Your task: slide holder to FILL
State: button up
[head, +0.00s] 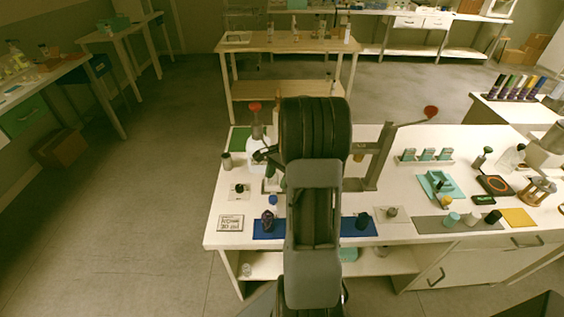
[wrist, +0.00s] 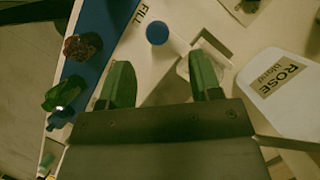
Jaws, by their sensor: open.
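The word FILL (wrist: 142,13) is printed on the pale surface at the top of the wrist view, beside a blue mat. A round blue cap (wrist: 157,33) is just below it. A pale square-edged piece (wrist: 187,68), which looks like the holder, lies right of the cap, partly hidden by my right finger. My gripper (wrist: 160,80) has its two green fingers spread apart, pointing toward the cap, with nothing held between them. Whether a finger touches the holder I cannot tell. In the head view my arm hides much of this area.
A white bottle labelled ROSE (wrist: 290,88) is close on the right. A lever stand (head: 378,160) rises right of my arm; a teal tray (head: 440,186) is farther right.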

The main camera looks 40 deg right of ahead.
jog(key=v, duration=0.6)
jog(key=shift+r, duration=0.1)
dwell(0.5)
